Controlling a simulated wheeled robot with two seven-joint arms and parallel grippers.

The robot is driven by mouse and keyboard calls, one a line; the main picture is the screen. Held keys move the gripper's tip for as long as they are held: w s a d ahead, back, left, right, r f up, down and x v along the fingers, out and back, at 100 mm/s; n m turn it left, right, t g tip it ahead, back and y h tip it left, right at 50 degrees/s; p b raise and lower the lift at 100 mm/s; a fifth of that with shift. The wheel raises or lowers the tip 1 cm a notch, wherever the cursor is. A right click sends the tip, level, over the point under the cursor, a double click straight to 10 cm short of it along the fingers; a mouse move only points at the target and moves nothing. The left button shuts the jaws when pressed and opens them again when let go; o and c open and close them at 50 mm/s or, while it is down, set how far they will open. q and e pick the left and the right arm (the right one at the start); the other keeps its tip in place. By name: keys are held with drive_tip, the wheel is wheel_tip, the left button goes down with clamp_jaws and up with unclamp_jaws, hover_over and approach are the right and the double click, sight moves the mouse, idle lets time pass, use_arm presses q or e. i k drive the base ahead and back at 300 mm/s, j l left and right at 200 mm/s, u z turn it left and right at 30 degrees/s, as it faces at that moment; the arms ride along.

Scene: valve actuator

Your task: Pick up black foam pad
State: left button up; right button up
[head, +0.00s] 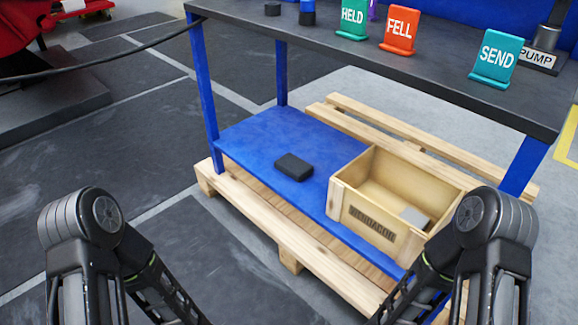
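The black foam pad (294,166) is a small dark rectangular block. It lies flat on the blue lower shelf (250,135) of the workbench, left of a wooden crate. My left and right arms come in from the lower left and lower right of the head view. Both forearms run down out of the bottom edge, so neither gripper shows. Nothing touches the pad.
The wooden crate (352,192) holds a small grey piece (414,217). A wooden pallet (262,226) lies under the shelf. The dark tabletop (375,62) overhangs behind, with green, orange and teal signs. A blue leg (204,90) stands at left.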

sight(295, 168)
drive_tip(key=i+j, duration=0.15)
drive_tip(key=j, duration=0.25)
drive_tip(key=i+j, duration=0.15)
drive_tip(key=j, duration=0.25)
drive_tip(key=i+j, duration=0.15)
drive_tip(key=j, duration=0.3)
drive_tip(key=i+j, duration=0.15)
drive_tip(key=j, duration=0.25)
drive_tip(key=z, duration=2.15)
